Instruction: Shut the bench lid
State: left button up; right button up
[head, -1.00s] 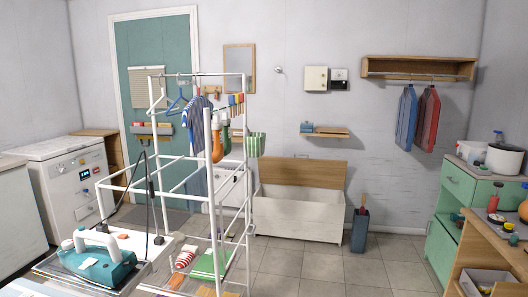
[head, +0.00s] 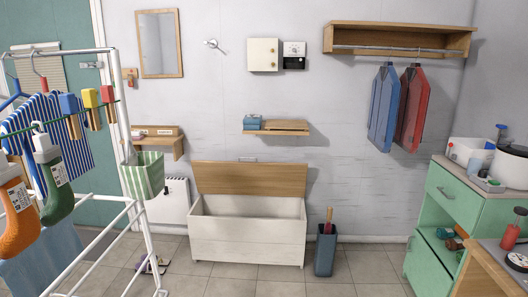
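The bench (head: 247,240) is a pale whitewashed wooden box on the tiled floor against the back wall. Its brown wooden lid (head: 250,178) stands raised, upright at the back edge near the wall. The inside of the box is open at the top, and its floor is hidden by the front panel. Neither of my grippers shows in the head view.
A white drying rack (head: 128,205) with hanging laundry stands at the near left. A dark bin (head: 325,250) stands just right of the bench. A green cabinet (head: 440,220) and a wooden table (head: 495,275) are at the right. The floor (head: 255,284) before the bench is clear.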

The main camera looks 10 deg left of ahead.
aim_at(256, 178)
jog(key=i+j+z, duration=0.15)
jog(key=i, duration=0.35)
jog(key=i+j+z, duration=0.15)
jog(key=i, duration=0.35)
jog(key=i+j+z, duration=0.15)
jog(key=i, duration=0.35)
jog(key=i+j+z, duration=0.15)
jog(key=i+j, duration=0.25)
